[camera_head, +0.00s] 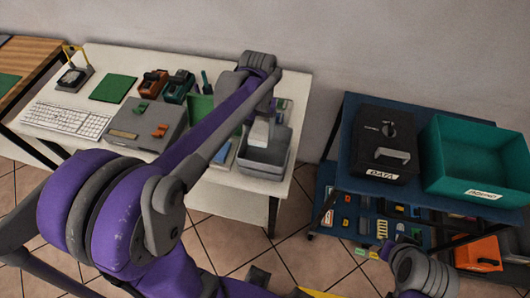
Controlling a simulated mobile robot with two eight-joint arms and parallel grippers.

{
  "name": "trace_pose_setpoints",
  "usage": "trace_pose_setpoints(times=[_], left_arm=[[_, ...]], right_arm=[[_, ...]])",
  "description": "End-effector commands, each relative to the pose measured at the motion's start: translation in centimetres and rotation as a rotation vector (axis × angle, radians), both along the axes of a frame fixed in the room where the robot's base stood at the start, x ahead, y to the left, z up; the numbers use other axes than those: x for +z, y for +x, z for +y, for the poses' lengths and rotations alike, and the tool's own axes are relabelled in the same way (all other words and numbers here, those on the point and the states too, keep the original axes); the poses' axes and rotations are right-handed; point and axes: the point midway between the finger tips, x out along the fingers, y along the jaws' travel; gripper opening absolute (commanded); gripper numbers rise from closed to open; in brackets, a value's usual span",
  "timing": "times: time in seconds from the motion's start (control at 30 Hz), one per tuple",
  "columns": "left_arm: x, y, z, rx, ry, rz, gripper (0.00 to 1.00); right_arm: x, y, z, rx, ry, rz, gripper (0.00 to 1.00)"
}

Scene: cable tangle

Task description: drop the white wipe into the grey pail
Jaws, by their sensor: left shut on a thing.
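The grey pail (262,160) stands at the right end of the white table. My left arm reaches across the table, and its gripper (260,131) is over the pail, pointing down. It is shut on a pale thing that looks like the white wipe, though the wipe is hard to tell apart from the gripper's own pale parts. The fingertips are largely hidden by the arm and the pail. My right gripper does not show clearly; only a grey part of what seems my right arm is at the lower right.
The white table (60,135) also holds a keyboard (68,119), a grey box (146,124), a green mat (113,88) and small devices. To the right, a blue cart (345,150) carries a black case (384,150) and a teal bin (475,155). Floor shows between them.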

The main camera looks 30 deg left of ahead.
Motion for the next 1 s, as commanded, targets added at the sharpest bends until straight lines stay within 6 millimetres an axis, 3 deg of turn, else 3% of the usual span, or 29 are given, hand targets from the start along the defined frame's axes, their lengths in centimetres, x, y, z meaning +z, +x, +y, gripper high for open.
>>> trace_pose_setpoints(times=[0.03,0.2,0.5,0.53,0.67,1.0], left_arm=[[-1.1,-0.2,0.0,0.000,0.000,0.004,0.27],[-2.5,-0.1,0.0,0.000,-0.001,0.003,0.27],[-2.6,0.0,0.0,0.000,0.000,0.000,0.27],[-2.6,0.0,0.0,0.000,0.000,0.000,0.75],[-2.6,0.0,0.0,0.000,0.000,0.000,0.98],[-2.1,0.0,0.0,0.000,0.000,0.000,1.00]], right_arm=[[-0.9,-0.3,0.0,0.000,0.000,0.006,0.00],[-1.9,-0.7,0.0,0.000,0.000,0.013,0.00],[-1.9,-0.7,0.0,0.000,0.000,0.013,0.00],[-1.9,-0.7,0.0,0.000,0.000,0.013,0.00],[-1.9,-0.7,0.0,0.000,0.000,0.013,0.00],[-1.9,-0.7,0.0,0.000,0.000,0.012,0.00]])
